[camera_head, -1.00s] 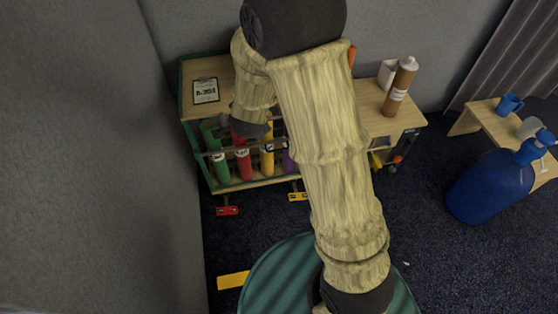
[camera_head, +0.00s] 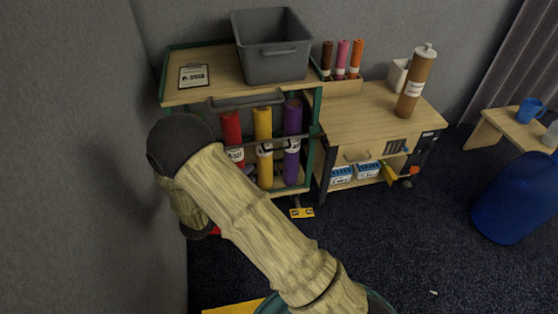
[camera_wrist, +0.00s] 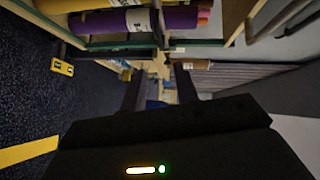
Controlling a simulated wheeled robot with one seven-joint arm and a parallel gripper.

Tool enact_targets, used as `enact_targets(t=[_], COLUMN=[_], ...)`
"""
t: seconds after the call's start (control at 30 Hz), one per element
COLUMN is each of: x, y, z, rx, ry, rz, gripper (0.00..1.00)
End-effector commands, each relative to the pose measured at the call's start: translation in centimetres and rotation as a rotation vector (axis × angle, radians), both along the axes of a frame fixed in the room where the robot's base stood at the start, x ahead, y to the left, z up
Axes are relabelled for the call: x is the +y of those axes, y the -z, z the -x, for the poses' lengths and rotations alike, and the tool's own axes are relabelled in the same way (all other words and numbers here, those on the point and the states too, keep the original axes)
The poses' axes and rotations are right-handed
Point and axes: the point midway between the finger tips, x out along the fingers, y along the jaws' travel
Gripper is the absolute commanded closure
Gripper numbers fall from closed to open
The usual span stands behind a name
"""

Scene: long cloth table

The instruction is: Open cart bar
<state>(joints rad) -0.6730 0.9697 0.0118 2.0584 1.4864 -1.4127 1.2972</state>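The cart (camera_head: 214,88) has a wooden top and a green frame, with upright coloured rolls on its lower level. A thin dark bar (camera_head: 278,147) runs across the front of the red, yellow and purple rolls; its left part is hidden behind my arm. In the head view my gripper is hidden by my own arm, at the cart's left front. In the wrist view my gripper (camera_wrist: 159,88) has its two dark fingers apart, with nothing clearly held between them. I cannot tell whether the fingers touch the bar.
A grey bin (camera_head: 272,58) stands on the cart. To its right is a wooden workbench (camera_head: 350,118) with a brown bottle (camera_head: 415,85). A blue barrel (camera_head: 512,200) stands at the far right. A grey wall is close on the left.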

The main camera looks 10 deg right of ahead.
Motion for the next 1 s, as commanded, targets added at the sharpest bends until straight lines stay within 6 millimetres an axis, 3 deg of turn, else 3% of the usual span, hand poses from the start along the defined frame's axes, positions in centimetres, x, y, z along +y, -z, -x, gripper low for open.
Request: enact_targets(t=[0.53,1.0], x=[-0.6,-6.1], y=[0.4,1.7], z=[-0.5,-5.7], rx=[-0.013,-0.013], ry=[0.01,0.011], rz=[0.004,0.003], gripper=[0.7,0.7])
